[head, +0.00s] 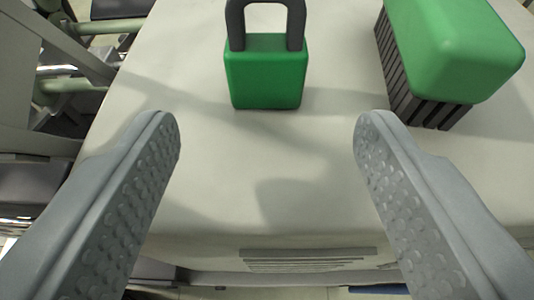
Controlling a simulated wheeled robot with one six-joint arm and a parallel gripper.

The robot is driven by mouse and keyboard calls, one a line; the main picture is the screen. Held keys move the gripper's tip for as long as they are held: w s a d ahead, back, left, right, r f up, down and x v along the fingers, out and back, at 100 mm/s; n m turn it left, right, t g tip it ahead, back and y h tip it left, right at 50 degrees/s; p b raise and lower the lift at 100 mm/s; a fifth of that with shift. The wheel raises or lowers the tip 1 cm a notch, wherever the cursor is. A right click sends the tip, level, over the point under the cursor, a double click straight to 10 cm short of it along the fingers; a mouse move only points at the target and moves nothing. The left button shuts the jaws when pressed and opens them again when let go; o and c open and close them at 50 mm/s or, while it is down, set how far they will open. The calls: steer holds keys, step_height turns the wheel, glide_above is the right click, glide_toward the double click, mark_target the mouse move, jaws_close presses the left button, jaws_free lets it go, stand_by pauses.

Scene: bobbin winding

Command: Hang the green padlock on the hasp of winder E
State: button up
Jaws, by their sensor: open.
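The green padlock (266,78) lies or stands on the pale grey top (200,190) at the upper middle of the head view. Its dark shackle (266,8) points away from me and its far end is cut by the top edge of the picture. My gripper (268,122) is open and empty, with its two grey dimpled fingers spread wide to the left and right. The padlock is beyond the fingertips, about midway between them, and neither finger touches it. Winder E's hasp cannot be identified in this view.
A green-topped brush-like block (455,45) with dark ribbed sides is on the same top, right of the padlock. A slotted vent (310,258) shows at the near edge. Machine frames with green rollers (75,85) stand to the left. The top between my fingers is clear.

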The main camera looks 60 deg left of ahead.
steer(key=v, duration=0.6)
steer(key=shift+d, duration=0.15)
steer(key=shift+s, duration=0.15)
